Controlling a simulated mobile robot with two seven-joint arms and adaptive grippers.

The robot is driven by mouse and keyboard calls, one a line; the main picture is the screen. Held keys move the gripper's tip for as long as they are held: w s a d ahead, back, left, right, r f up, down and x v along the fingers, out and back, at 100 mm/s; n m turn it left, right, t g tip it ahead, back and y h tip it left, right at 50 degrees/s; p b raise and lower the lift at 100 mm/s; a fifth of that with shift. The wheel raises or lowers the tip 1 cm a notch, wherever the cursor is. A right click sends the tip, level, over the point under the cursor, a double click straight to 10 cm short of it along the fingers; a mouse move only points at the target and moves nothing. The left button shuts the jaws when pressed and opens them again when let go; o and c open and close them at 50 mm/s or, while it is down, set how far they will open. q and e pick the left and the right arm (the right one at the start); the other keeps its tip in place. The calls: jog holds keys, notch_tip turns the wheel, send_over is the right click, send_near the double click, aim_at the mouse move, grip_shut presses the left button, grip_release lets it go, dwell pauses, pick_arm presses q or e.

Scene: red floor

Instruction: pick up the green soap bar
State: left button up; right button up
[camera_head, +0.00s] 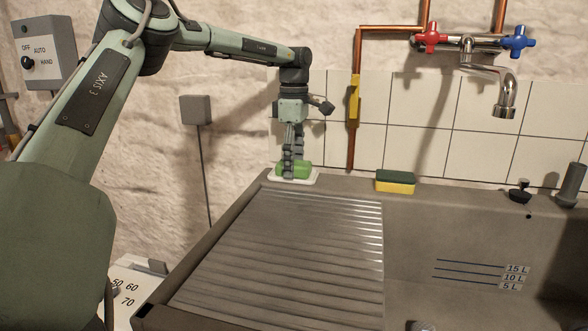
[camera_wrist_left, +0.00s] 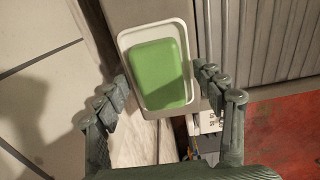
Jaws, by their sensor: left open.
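The green soap bar (camera_head: 300,169) lies in a white soap dish (camera_head: 312,180) at the back left corner of the sink ledge. In the left wrist view the soap bar (camera_wrist_left: 160,75) lies flat in the white dish (camera_wrist_left: 187,27). My left gripper (camera_head: 290,172) points down over the soap, and its fingers partly hide it in the head view. In the left wrist view my left gripper (camera_wrist_left: 162,84) is open, with one finger on each side of the dish's near end. Contact with the soap cannot be made out. My right gripper is not in view.
A yellow and green sponge (camera_head: 395,183) lies on the ledge to the right. The ribbed drainboard (camera_head: 285,250) is bare. A tap (camera_head: 505,95) overhangs the basin. A copper pipe (camera_head: 356,60) runs down the wall right of the gripper.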

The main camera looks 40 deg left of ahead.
pick_arm(q)
jog(key=c, duration=1.3)
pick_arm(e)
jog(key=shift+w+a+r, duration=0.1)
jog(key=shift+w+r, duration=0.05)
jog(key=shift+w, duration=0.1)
pick_arm(q)
jog(key=shift+r, duration=0.1)
jog(key=shift+c, duration=0.2)
jog(key=shift+r, duration=0.5)
jog(key=r, duration=0.3)
jog(key=shift+s+a+r, duration=0.1)
jog(key=shift+s+r, duration=0.1)
jog(key=shift+s, duration=0.15)
jog(key=s+a+r+b, duration=0.1)
jog(key=s+r, duration=0.5)
jog(key=s, duration=0.5)
jog(key=shift+a+r+b, duration=0.25)
jog(key=shift+a+b, duration=0.05)
jog(key=shift+b, duration=0.05)
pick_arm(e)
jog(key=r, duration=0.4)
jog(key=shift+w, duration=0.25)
